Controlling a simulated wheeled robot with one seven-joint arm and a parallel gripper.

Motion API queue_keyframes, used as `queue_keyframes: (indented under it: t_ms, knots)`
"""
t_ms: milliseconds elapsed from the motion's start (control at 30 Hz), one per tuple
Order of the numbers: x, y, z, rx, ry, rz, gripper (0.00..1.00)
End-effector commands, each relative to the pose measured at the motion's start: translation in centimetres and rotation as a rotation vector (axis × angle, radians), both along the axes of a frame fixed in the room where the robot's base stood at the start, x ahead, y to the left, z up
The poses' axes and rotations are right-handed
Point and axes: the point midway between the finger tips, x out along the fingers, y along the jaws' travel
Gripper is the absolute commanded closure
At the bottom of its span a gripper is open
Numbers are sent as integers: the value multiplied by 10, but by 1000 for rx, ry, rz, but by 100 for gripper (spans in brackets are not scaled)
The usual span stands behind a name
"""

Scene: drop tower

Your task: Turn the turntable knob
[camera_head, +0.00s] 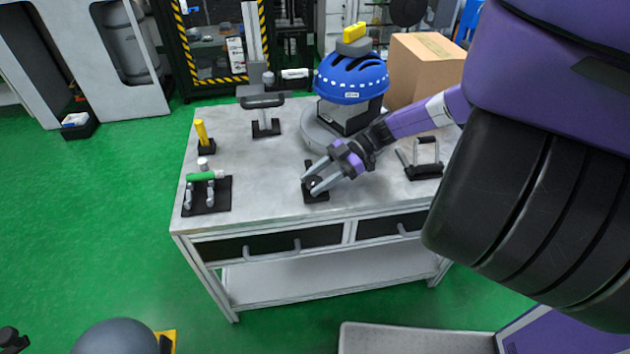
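The turntable (312,135) is a grey round disc on the workbench. It carries a dark block and a blue helmet (352,80) with a yellow-topped grey piece above. A small black base (317,196) near the bench's front edge appears to hold the knob. My gripper (312,179) is right over this base, reaching in from the right. Its two grey fingers are apart, one on the far side and one on the near side of the base's middle. The fingers hide most of the knob, and I cannot tell whether they touch it.
On the bench (250,200), a green-handled tool (206,176) lies on a black holder at left, with a yellow-handled piece (201,133) behind it. A black stand (265,115) is at the back, a cardboard box (425,68) behind right, a black-handled frame (425,158) at right.

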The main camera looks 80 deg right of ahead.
Motion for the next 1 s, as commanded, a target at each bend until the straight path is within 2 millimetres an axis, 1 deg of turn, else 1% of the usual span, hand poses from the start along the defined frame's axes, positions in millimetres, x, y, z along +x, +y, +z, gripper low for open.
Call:
queue_keyframes:
  t_ms: [33,100,367,467,567,800,1000]
  knots:
    - [-2,0,-4,-2,8,0,48]
    - [-2,0,-3,-2,6,0,36]
    - [-1,0,-1,0,1,0,36]
    - [-3,-2,0,0,1,-1,36]
    - [-11,-8,4,-2,3,-2,36]
    - [-41,-29,17,-3,4,-2,36]
    - [-56,-39,25,0,4,-1,36]
